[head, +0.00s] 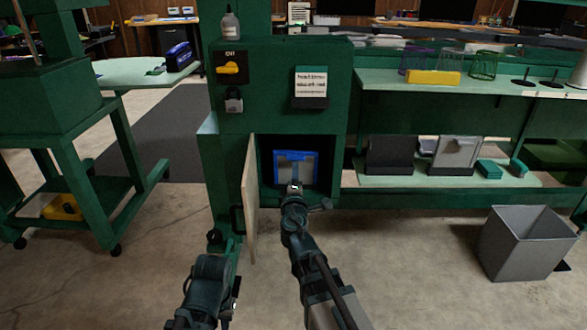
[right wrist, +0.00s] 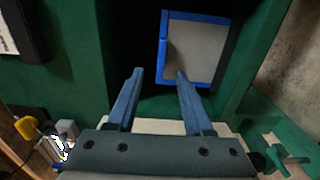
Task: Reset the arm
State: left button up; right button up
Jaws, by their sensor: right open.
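My right arm reaches up to the open compartment (head: 265,165) of the green cabinet. My right gripper (head: 294,188) is in front of a blue-edged grey panel (head: 312,168) inside it. In the right wrist view the two blue fingers (right wrist: 158,76) are spread apart with nothing between them. The panel (right wrist: 197,52) lies beyond the fingertips, towards the right. My left arm (head: 205,280) is low in front of the cabinet's left side; its fingers cannot be made out clearly.
The compartment's pale door (head: 251,200) stands open, left of my right arm. A grey bin (head: 525,245) stands on the floor at right. A green shelf unit (head: 460,85) adjoins the cabinet. A wheeled green frame (head: 70,150) stands at left. Floor between frame and cabinet is clear.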

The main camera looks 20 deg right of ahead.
jog(key=s+a+f+m+g+h+p, duration=0.1)
jog(key=s+a+f+m+g+p, duration=0.2)
jog(key=s+f+m+g, duration=0.85)
jog(key=s+a+f+g+y+p, duration=0.1)
jog(key=s+a+f+g+y, duration=0.15)
jog(key=s+a, duration=0.5)
jog(key=s+a+f+g+y+p, duration=0.1)
jog(key=s+a+f+g+y, duration=0.3)
jog(key=s, duration=0.6)
pick_arm(q)
notch_tip(320, 180, up, 42)
jog(key=p, duration=3.7)
jog(key=shift+s+a+r, duration=0.25)
jog(key=shift+s+a, duration=0.1)
jog(key=shift+s, duration=0.1)
pick_arm(e)
notch_tip(320, 180, up, 39)
jog(key=a+h, duration=0.1)
jog(key=shift+a+f+h, duration=0.2)
jog(key=shift+a+h, duration=0.05)
jog(key=shift+h, duration=0.1)
jog(key=shift+n, duration=0.25)
